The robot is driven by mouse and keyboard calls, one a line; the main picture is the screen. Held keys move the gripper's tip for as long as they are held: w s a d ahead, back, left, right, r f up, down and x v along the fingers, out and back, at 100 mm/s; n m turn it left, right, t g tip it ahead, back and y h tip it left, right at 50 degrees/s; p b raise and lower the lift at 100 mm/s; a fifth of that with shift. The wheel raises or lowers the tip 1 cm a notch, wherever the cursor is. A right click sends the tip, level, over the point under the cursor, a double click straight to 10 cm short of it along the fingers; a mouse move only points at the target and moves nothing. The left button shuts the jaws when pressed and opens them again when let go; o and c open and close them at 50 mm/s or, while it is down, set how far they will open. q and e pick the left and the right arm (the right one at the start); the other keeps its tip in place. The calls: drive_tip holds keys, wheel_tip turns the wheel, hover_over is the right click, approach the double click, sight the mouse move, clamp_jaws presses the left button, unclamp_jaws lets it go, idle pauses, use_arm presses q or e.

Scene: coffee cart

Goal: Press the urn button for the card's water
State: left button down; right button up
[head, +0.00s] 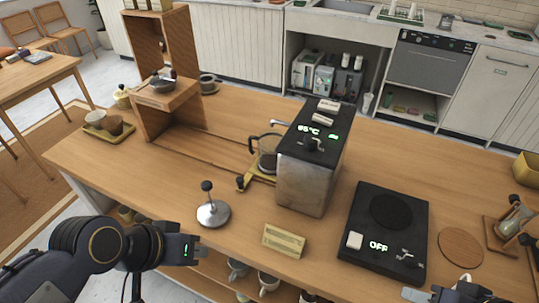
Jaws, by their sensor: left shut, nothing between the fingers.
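The urn (303,182) is a steel box with a black top in the middle of the counter. Its top has a lit green temperature display (308,128), too small to read surely, a dark knob (313,144) and two pale buttons (328,106). A small card (284,240) stands at the counter's front edge; its print is unreadable. My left gripper (190,249) is shut and empty at the front edge, left of the card and well apart from the urn. My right gripper (455,293) is partly cut off at the bottom right; its fingers are unclear.
A glass pot (268,155) stands left of the urn. A round metal tamper-like piece (213,212) stands between my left gripper and the urn. A black hot plate (376,256) reading OFF lies right of the card. A wooden shelf stand (166,100) rises at the back left.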

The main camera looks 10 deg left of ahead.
use_arm(q)
wheel_tip(320, 180, down, 7)
drive_tip(key=b, duration=0.6)
drive_tip(key=shift+r, duration=0.15)
idle(2.5)
drive_tip(key=shift+r, duration=0.1)
idle(0.3)
wheel_tip(320, 180, up, 19)
drive_tip(key=p, duration=1.5)
idle(1.0)
idle(0.7)
